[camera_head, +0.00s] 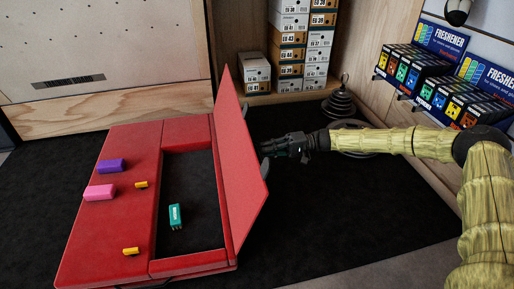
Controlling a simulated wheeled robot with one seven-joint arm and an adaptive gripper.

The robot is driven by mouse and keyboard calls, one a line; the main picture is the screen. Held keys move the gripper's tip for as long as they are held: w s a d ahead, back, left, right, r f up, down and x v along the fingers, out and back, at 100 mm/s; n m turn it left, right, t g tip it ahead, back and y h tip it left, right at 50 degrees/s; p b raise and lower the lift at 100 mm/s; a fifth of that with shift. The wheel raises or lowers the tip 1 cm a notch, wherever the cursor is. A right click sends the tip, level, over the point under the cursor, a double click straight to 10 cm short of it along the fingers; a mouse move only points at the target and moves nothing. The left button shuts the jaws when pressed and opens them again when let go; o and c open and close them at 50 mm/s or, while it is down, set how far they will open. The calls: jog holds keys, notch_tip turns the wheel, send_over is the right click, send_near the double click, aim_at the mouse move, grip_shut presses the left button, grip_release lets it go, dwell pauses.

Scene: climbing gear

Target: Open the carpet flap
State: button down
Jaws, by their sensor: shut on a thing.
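The carpet flap (240,165) is a red panel standing steeply up along the right side of a red crash mat. Its raised position leaves a rectangular opening (195,190) with a dark floor inside. My gripper (270,149) is at the flap's right face, coming from the right, and is shut on the flap's edge or a dark strap there. The flap partly hides the fingertips, so the exact hold cannot be seen.
A teal block (176,215) lies in the opening. Purple (111,166), pink (99,192) and two yellow (131,251) pieces lie on the red mat (90,235). Shoe boxes (290,55), a dark stacked stand (340,103) and a freshener display (440,85) stand behind. Front-right carpet is clear.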

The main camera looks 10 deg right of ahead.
jog(key=f, duration=0.1)
jog(key=d+f, duration=0.1)
jog(key=f, duration=0.1)
jog(key=shift+s+d+f, duration=0.25)
jog(key=shift+f, duration=0.15)
jog(key=c, duration=1.8)
grip_release()
jog(key=shift+c, duration=0.2)
jog(key=o, duration=0.4)
jog(key=shift+w+a+f, duration=0.1)
jog(key=shift+a+f, duration=0.1)
jog(key=shift+a, duration=0.05)
jog(key=shift+d+r, duration=0.15)
jog(key=shift+d, duration=0.15)
jog(key=shift+c, duration=0.4)
jog(key=w+d+r, duration=0.1)
jog(key=d, duration=1.1)
jog(key=shift+d, duration=0.2)
